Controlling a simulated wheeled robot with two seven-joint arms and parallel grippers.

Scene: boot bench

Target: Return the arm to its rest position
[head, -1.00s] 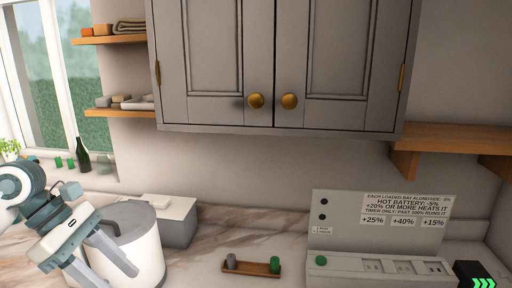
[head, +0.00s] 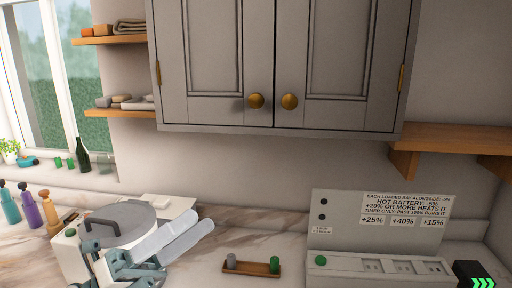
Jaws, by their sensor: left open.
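My left gripper (head: 203,222) is low at the left of the head view. Its two pale fingers point up and right, with a narrow gap between them. It is open and nothing shows between the fingers. It appears in front of the white container (head: 69,258) with the grey lid (head: 118,228), hiding part of it. I cannot tell whether they touch. My right gripper is not in view.
Several pump bottles (head: 31,208) stand at the far left. A small wooden tray (head: 252,268) with a grey and a green piece lies mid-counter. A charging panel (head: 375,262) stands right. Cabinets (head: 275,65) and a shelf (head: 450,137) hang above.

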